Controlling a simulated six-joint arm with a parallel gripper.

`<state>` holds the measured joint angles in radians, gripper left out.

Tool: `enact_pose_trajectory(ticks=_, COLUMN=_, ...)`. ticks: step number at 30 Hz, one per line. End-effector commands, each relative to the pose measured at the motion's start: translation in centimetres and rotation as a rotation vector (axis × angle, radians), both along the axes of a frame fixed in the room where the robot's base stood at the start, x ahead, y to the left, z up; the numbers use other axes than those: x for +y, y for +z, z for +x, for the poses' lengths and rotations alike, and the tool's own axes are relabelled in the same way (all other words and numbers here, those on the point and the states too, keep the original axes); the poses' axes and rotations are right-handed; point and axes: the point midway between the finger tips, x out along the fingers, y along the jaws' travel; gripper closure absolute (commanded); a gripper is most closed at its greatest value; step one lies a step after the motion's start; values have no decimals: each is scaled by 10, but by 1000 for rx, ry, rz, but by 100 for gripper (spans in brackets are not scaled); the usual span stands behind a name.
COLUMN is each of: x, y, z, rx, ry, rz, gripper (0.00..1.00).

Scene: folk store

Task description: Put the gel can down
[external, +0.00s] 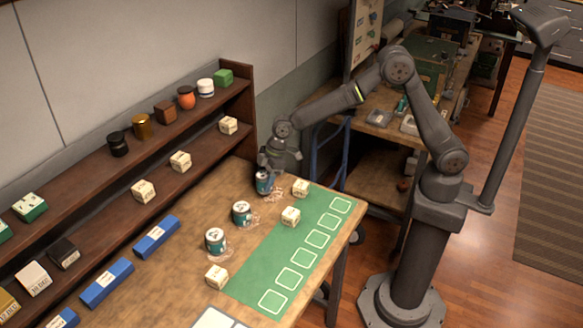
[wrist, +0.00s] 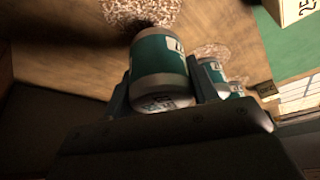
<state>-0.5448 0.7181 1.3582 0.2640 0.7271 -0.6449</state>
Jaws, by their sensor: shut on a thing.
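The gel can (external: 263,186) is teal with a white label and sits between the fingers of my gripper (external: 272,165), at the far end of the wooden table. In the wrist view the can (wrist: 160,66) fills the space between both fingers, which are shut on it. A speckled patch (wrist: 140,14) shows on the table by the can. Whether the can touches the table is hard to tell. Two similar cans stand on the table, one in the middle (external: 241,213) and one nearer (external: 215,240).
Cream blocks (external: 301,188), (external: 290,216) and (external: 216,276) stand around the green mat (external: 250,280) with white-outlined squares. A two-tier shelf (external: 185,115) with jars and boxes runs along the wall. Blue boxes (external: 156,237) lie before it. Bare wood shows left of the cans.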

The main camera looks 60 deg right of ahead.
Motion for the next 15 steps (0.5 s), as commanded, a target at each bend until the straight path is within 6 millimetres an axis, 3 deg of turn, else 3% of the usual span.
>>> enact_pose_trajectory(ticks=7, x=-1, y=-35, z=0, rx=2, ry=0, rz=-2, gripper=73)
enact_pose_trajectory(ticks=15, x=-1, y=-36, z=0, rx=0, ry=-1, rz=0, gripper=73)
